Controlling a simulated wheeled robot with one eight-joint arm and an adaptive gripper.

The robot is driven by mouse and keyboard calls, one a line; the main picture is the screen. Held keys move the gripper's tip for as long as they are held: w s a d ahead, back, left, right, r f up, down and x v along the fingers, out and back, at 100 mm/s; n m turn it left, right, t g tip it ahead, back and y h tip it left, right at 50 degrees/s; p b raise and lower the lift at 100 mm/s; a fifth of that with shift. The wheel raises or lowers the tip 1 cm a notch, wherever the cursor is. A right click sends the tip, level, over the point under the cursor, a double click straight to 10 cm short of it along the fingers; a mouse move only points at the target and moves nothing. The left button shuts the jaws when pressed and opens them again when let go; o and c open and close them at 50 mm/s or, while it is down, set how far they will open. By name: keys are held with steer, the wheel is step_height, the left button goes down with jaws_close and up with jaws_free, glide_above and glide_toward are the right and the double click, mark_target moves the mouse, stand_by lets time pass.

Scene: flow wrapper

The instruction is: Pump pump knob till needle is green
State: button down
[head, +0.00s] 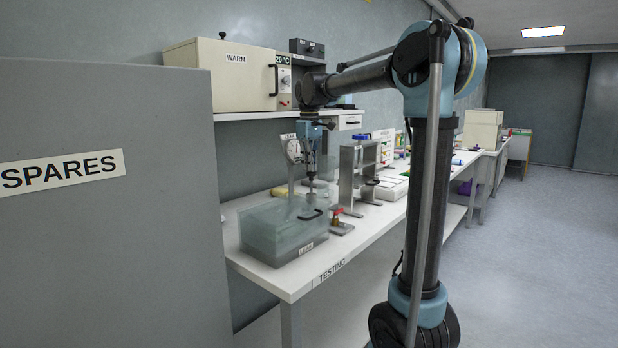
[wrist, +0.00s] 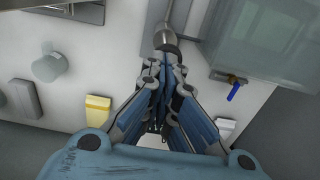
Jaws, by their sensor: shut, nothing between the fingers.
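My gripper (head: 311,176) points straight down over the table, its fingers closed together and empty. In the wrist view the closed fingertips (wrist: 162,66) lie right by a rounded metal knob (wrist: 166,40) on a rod, probably the pump knob. I cannot tell whether they touch it. In the head view the gripper largely covers the pump. A round white gauge (head: 293,151) stands just left of the gripper, partly hidden. Its needle and colour zones are too small to read.
A translucent lidded tank (head: 275,232) stands at the table's (head: 290,280) near end. A shelf (head: 245,116) holding a WARM box (head: 230,72) hangs behind. A grey SPARES cabinet (head: 100,240) is at left.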

step_height(320, 180, up, 9)
stand_by(0.4)
steer(key=shift+s, duration=0.1)
stand_by(0.7)
steer(key=s+d+f+m+t, duration=0.1)
steer(key=s+d+f+m, duration=0.4)
steer(key=s+d+f, duration=1.1)
steer(key=s+d+f+m, duration=0.2)
steer(key=s+d+f, duration=0.1)
steer(key=s+f, duration=0.5)
steer(key=s+d+f+m+t, duration=0.1)
steer(key=s+d+f+m, duration=0.2)
steer(key=s+f, duration=0.6)
step_height(320, 180, down, 4)
steer(key=shift+f, duration=0.25)
steer(key=shift+w+f, duration=0.2)
steer(key=shift+w, duration=0.25)
stand_by(1.7)
